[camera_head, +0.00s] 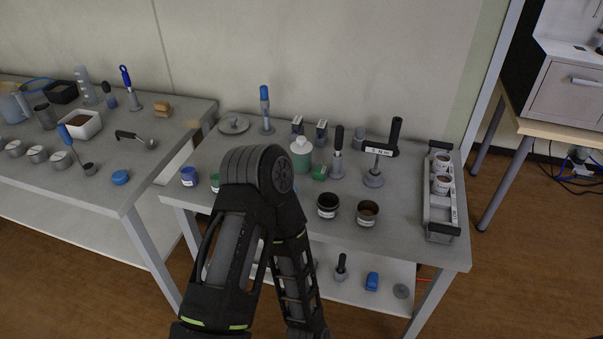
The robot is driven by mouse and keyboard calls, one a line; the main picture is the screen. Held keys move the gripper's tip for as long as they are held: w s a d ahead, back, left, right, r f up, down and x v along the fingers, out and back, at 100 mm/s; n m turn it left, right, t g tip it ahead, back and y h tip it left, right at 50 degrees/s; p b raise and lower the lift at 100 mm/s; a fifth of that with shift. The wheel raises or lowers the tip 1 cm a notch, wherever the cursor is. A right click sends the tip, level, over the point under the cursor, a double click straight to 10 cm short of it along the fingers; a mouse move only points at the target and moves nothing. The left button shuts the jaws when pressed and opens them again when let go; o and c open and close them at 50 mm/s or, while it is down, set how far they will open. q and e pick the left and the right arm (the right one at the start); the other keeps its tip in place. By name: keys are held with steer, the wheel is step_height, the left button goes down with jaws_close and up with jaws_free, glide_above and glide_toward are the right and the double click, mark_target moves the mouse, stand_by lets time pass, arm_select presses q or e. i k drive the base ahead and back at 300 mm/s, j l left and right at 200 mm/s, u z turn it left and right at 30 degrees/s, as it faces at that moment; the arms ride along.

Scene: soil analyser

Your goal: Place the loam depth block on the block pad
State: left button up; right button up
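I cannot make out for sure which thing is the loam depth block or the block pad. A small green block (320,173) stands on the right table, just right of a white-capped green bottle (301,155). One of my black arms rises from the bottom of the picture and bends back down at the middle, covering the front left of the right table. Its gripper is out of the picture, and so is my other gripper.
The right table (419,263) carries dark jars (327,205), stands with handles (374,177) and a grey tray (440,226) with cups at its right end. The left table (98,200) holds a white tray (82,126) and tools. A lower shelf (385,296) bears small items.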

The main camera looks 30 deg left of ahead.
mark_target(579, 48)
steer(key=l+u, duration=0.35)
steer(key=i+l+u, duration=0.1)
steer(key=u, duration=0.25)
steer(key=l+u, duration=0.25)
steer(key=u, duration=0.15)
steer(key=l+u, duration=0.1)
steer(key=l, duration=0.35)
steer(key=k+l, duration=0.15)
steer(key=l, duration=0.3)
steer(key=l+u, duration=0.15)
steer(key=l, duration=0.25)
steer(key=k+l, duration=0.15)
steer(key=l, duration=0.3)
steer(key=k+l+u, duration=0.15)
steer(key=l, duration=0.3)
